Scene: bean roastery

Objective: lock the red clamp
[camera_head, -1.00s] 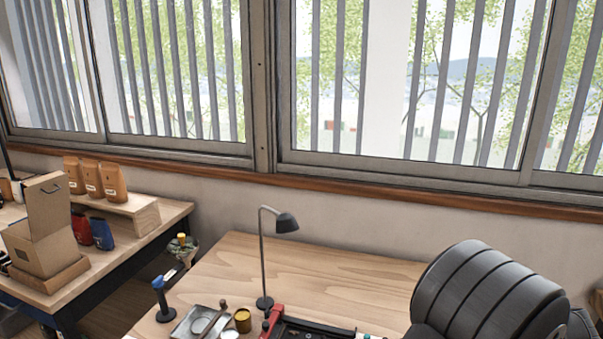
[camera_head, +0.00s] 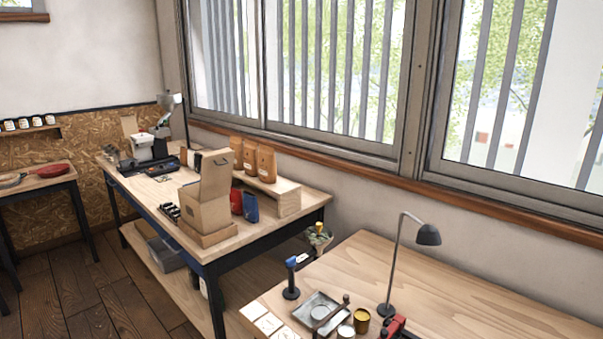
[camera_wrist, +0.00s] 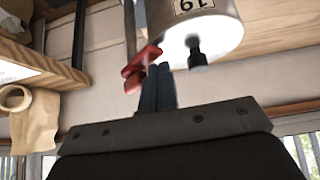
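A red clamp (camera_wrist: 141,68) shows in the wrist view, beside a pale metal cylinder with a number label (camera_wrist: 200,25). My gripper (camera_wrist: 158,70) has its two dark fingers close together, with no clear gap between them. The fingertips are right next to the clamp and overlap its right edge in the picture. I cannot tell whether they touch it, and I see nothing held between them. In the head view my gripper is not visible. A red part (camera_head: 396,326) shows at that view's bottom edge, cut off; I cannot tell what it is.
In the wrist view a dark knob (camera_wrist: 196,53) sticks out near the cylinder, and a tan roll (camera_wrist: 34,115) is at left. In the head view a lamp (camera_head: 428,236), metal tray (camera_head: 330,300) and blue-handled tamper (camera_head: 291,275) stand on the near table. A cardboard box (camera_head: 205,206) stands farther left.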

